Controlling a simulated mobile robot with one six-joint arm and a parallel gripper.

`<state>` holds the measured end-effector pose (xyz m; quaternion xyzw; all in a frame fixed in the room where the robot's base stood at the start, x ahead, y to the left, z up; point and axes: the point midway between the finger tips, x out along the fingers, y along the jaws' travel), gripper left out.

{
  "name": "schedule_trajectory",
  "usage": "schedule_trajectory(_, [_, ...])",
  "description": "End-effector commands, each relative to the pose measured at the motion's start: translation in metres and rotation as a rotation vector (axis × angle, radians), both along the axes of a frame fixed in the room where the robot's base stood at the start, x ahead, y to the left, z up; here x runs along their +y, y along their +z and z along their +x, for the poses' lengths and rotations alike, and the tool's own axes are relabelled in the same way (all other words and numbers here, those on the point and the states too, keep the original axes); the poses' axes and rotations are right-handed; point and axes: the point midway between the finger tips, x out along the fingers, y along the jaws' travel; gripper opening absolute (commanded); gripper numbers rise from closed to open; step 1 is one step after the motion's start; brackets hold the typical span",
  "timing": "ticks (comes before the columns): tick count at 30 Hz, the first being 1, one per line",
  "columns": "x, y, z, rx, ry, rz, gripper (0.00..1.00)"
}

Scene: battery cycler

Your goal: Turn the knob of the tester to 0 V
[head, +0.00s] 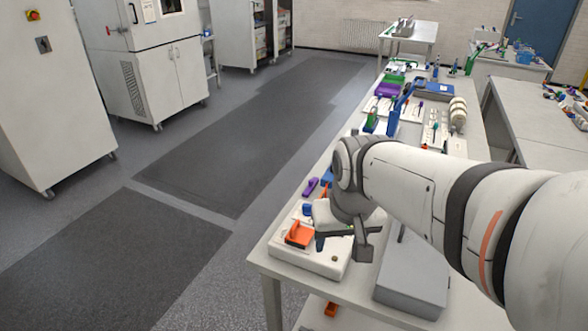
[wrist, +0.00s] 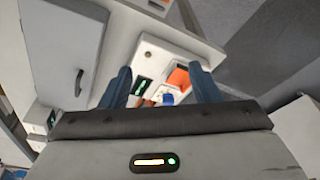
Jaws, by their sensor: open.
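The tester (head: 315,265) is a low white unit at the near end of the long bench, with an orange part (head: 298,234) on its left side. In the wrist view the tester (wrist: 165,57) shows beyond my fingers, with a dark display with green marks (wrist: 143,88) and the orange part (wrist: 180,78). A small round feature (wrist: 148,54) is on its face; I cannot tell if it is the knob. My gripper (head: 342,250) is open over the tester, its blue fingers (wrist: 160,68) apart with nothing held between them. I cannot make out the knob's setting.
A grey box (head: 412,278) stands right of the tester on the bench. Purple, green and blue items, including a purple part (head: 311,187), and white spools (head: 457,113) lie farther along. White cabinets (head: 150,70) stand at left. The floor (head: 215,165) between is clear.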

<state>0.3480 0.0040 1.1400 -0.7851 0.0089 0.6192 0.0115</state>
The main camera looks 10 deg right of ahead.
Motion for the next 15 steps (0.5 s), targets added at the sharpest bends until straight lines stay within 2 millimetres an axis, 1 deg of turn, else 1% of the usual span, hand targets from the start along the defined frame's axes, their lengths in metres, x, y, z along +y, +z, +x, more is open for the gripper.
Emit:
schedule_trajectory(1, [0.000, 0.005, 0.021, 0.019, -0.012, 0.002, 0.56])
schedule_trajectory(4, [-0.001, 0.009, 0.060, 0.050, -0.038, 0.008, 0.56])
schedule_trajectory(8, [-0.001, 0.007, 0.111, 0.088, -0.073, 0.014, 0.56])
schedule_trajectory(9, [-0.001, 0.005, 0.127, 0.099, -0.083, 0.015, 0.56])
schedule_trajectory(11, [-0.001, 0.000, 0.150, 0.117, -0.099, 0.017, 0.56])
schedule_trajectory(12, [-0.001, -0.005, 0.166, 0.130, -0.109, 0.019, 0.56])
schedule_trajectory(15, [-0.002, -0.020, 0.202, 0.158, -0.135, 0.021, 0.56])
